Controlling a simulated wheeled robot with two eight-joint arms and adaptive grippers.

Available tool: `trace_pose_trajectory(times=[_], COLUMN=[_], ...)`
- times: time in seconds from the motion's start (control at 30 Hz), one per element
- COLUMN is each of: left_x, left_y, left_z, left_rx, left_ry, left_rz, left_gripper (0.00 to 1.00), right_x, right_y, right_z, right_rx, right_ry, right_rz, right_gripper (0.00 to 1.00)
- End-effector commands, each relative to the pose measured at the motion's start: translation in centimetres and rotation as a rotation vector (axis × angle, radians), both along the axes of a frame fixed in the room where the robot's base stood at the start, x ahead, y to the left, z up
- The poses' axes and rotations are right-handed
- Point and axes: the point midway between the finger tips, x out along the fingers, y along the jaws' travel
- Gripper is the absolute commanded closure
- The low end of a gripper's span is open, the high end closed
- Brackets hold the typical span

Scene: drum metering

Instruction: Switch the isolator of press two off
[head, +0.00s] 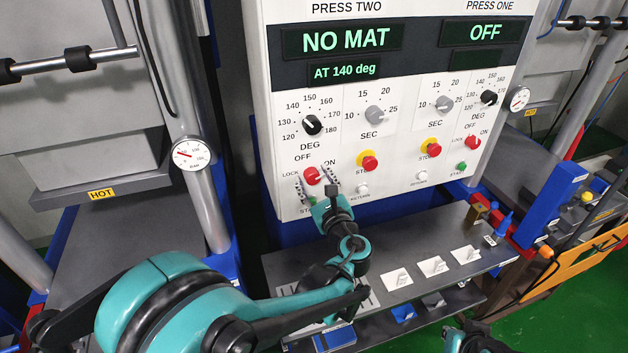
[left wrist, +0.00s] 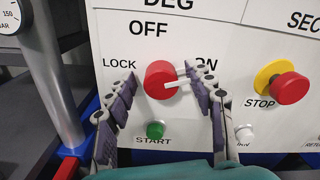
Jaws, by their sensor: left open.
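The isolator of press two is a red knob (head: 311,176) low on the white panel, below the DEG dial. In the left wrist view the isolator (left wrist: 160,78) has a white pointer mark turned right, toward ON; OFF is printed above it and LOCK to its left. My left gripper (head: 317,181) is open, its fingers spread on either side of the knob. In the left wrist view the gripper's fingers (left wrist: 160,73) flank the knob, the right one close to the pointer; whether it touches is unclear. My right gripper shows only in part at the bottom edge.
A green START button (left wrist: 155,130) sits just below the isolator. A red STOP button on a yellow collar (head: 368,160) is to the right. Press two's display (head: 350,40) reads NO MAT. A grey shelf (head: 345,250) with white cards lies below the panel.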

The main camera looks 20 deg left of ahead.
Motion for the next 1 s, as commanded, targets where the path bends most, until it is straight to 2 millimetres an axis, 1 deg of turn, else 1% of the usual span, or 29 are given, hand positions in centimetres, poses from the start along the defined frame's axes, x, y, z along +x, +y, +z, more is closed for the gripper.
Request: trace_pose_trajectory(times=[0.07,0.1,0.17,0.2,0.27,0.3,0.67,0.87,1.0], left_x=[0.0,-0.02,-0.02,-0.02,-0.03,-0.03,-0.04,-0.06,-0.08], left_y=[-0.01,-0.01,-0.01,-0.01,-0.01,-0.01,0.01,0.05,0.1], left_z=[0.01,0.01,0.01,0.01,0.01,0.01,-0.01,-0.06,-0.09], left_rx=[0.0,0.0,0.0,0.0,0.0,0.0,-0.033,-0.121,-0.217], left_ry=[0.0,0.0,0.0,0.0,0.0,0.0,-0.022,-0.081,-0.146], left_rz=[0.0,0.0,0.0,0.0,0.0,0.0,0.001,0.001,0.001], left_gripper=[0.47,0.49,0.65,0.76,0.91,0.96,0.96,0.96,0.96], right_x=[0.0,0.0,0.0,0.0,0.0,0.0,0.0,0.0,0.0], right_y=[0.0,0.0,0.0,0.0,0.0,0.0,0.0,0.0,0.0], right_z=[0.01,0.01,0.01,0.01,0.01,0.01,-0.05,-0.21,-0.36], right_rx=[0.0,0.0,0.0,0.0,0.0,0.0,0.0,0.0,0.0], right_ry=[0.0,0.0,0.0,0.0,0.0,0.0,0.0,0.0,0.0], right_rz=[0.0,0.0,0.0,0.0,0.0,0.0,0.0,0.0,0.0], right_gripper=[1.0,1.0,1.0,1.0,1.0,1.0,1.0,1.0,1.0])
